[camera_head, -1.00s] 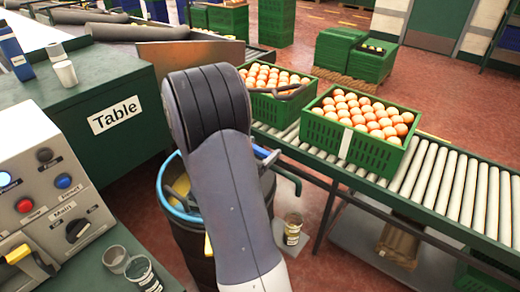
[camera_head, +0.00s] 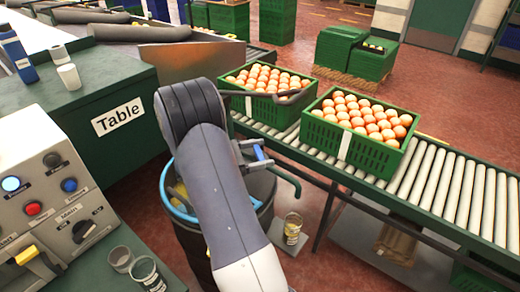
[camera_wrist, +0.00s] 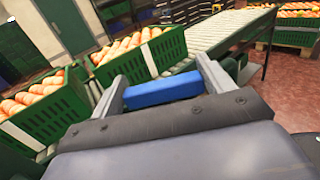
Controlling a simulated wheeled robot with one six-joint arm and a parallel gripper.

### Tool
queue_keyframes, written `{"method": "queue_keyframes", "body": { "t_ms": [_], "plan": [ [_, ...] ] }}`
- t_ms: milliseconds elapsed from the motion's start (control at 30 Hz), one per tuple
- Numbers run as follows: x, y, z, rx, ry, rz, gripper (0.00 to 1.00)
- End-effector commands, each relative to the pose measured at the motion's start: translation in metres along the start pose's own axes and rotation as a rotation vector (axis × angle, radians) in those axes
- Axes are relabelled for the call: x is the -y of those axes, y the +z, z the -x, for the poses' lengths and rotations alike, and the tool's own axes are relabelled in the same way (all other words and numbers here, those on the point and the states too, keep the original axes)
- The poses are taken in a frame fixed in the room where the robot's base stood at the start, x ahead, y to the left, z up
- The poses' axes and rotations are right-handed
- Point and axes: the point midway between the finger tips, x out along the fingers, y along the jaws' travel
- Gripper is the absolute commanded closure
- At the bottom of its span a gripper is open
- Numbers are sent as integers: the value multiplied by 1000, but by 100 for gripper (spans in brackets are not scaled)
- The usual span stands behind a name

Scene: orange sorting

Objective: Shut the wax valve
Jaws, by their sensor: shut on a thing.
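My gripper (camera_head: 256,154) is beside the far rim of the drum, partly behind my arm. It is shut on a blue handle (camera_wrist: 163,90), which lies crosswise between the two fingers in the wrist view. The handle also shows in the head view (camera_head: 260,153). I take it to be the wax valve's handle; its joint to the valve is hidden. A green bent pipe (camera_head: 289,178) runs just right of the gripper. The dark drum (camera_head: 262,190) with a blue rim stands below, mostly hidden by my arm.
A roller conveyor (camera_head: 440,180) carries green crates of oranges (camera_head: 350,148) behind the gripper. A control panel (camera_head: 45,185) and cups (camera_head: 146,272) are at left front. A table (camera_head: 110,85) stands behind them. A can (camera_head: 292,229) sits on a plate right of the drum.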

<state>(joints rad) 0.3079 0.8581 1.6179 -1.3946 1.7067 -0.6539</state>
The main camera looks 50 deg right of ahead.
Motion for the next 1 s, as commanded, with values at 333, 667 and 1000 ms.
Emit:
{"method": "queue_keyframes", "body": {
  "t_ms": [333,667,1000],
  "plan": [
    [-1,3,2,1,-265,0,46],
    [-1,6,3,1,-404,2,46],
    [-1,6,3,2,-512,2,46]
  ]
}}
